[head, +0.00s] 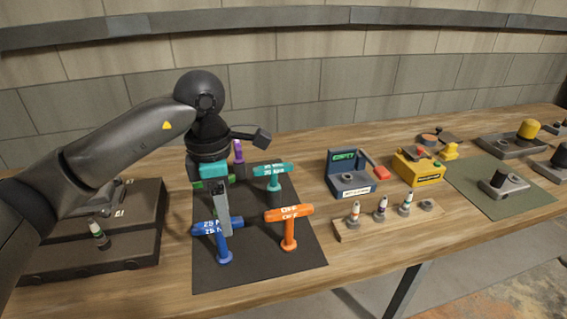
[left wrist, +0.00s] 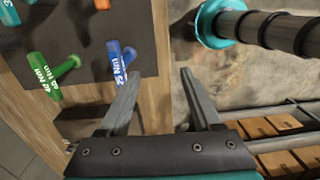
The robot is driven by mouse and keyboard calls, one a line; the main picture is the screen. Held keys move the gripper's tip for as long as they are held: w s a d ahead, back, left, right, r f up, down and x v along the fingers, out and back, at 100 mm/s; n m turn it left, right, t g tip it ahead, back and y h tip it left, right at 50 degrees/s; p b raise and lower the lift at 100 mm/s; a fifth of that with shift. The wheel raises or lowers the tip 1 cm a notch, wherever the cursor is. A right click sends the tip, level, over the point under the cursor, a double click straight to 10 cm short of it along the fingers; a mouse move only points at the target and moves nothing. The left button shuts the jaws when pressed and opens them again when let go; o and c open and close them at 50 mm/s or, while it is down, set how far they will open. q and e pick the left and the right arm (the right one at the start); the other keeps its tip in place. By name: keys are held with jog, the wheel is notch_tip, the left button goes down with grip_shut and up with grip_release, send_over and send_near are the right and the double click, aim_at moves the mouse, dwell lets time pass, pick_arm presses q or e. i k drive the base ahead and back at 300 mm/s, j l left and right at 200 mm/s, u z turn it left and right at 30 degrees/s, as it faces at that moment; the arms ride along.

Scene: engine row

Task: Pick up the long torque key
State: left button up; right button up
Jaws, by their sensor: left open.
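Several T-handled torque keys stand on a dark mat (head: 305,254): a blue one marked 25 Nm (head: 225,256), an orange one (head: 290,234), a teal one (head: 273,176), a green one partly hidden behind my gripper (head: 216,183), and a purple one (head: 238,152). I cannot tell for sure which is the long key. My left gripper (head: 223,228) points down, open, and its finger overlaps the blue handle in the head view. In the left wrist view, the open fingers (left wrist: 160,74) have nothing between them; the blue key (left wrist: 120,62) and green key (left wrist: 50,76) are left of them.
A dark stepped case (head: 90,258) stands left of the mat. A wall closes the back.

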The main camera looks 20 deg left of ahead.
aim_at(274, 188)
jog(key=i, duration=1)
